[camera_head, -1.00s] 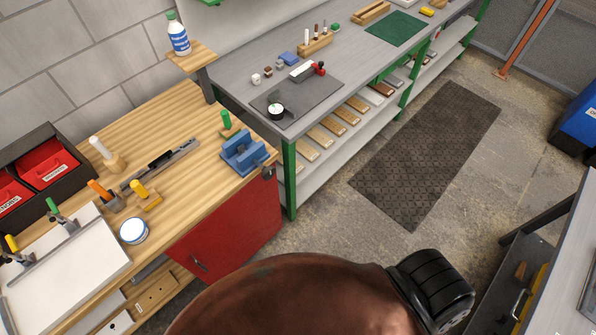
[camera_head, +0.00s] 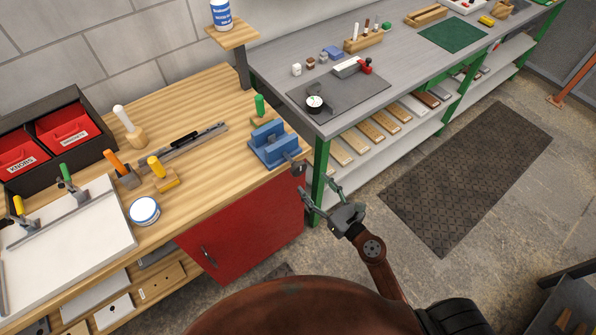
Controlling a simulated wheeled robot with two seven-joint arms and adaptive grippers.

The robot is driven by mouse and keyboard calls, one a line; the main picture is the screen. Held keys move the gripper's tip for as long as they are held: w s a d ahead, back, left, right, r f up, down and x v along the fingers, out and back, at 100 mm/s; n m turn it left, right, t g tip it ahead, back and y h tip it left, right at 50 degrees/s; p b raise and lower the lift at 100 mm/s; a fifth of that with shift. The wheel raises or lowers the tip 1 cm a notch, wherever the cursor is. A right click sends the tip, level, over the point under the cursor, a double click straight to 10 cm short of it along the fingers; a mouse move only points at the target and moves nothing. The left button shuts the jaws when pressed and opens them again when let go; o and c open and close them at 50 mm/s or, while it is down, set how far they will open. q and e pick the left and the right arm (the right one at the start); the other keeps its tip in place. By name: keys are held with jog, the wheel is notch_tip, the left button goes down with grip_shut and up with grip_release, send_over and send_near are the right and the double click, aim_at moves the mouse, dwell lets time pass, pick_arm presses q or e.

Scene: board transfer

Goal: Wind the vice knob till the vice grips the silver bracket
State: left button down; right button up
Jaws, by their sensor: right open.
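The blue vice (camera_head: 272,146) sits at the right front corner of the wooden bench. Its dark knob (camera_head: 298,168) sticks out over the bench's front edge. My right gripper (camera_head: 316,188) is open and empty, just in front of and below the knob, with its fingers pointing up toward it. I cannot tell whether a fingertip touches the knob. I cannot make out the silver bracket between the vice jaws at this size. My left gripper is not in view.
The wooden bench (camera_head: 205,95) holds a green-handled tool (camera_head: 260,106) behind the vice, a metal rail (camera_head: 180,150) and a round tin (camera_head: 145,210). A green leg (camera_head: 320,172) of the grey bench stands close behind my right gripper. A red cabinet (camera_head: 245,230) is below.

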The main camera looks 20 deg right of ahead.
aim_at(300, 171)
jog(key=shift+n, duration=0.6)
jog(key=x, duration=0.2)
jog(key=r+x, duration=0.1)
jog(key=x, duration=0.2)
jog(key=p+x, duration=0.1)
jog(key=x, duration=0.1)
jog(key=shift+w+a+r, duration=0.2)
jog(key=shift+a, duration=0.3)
jog(key=c, duration=1.2)
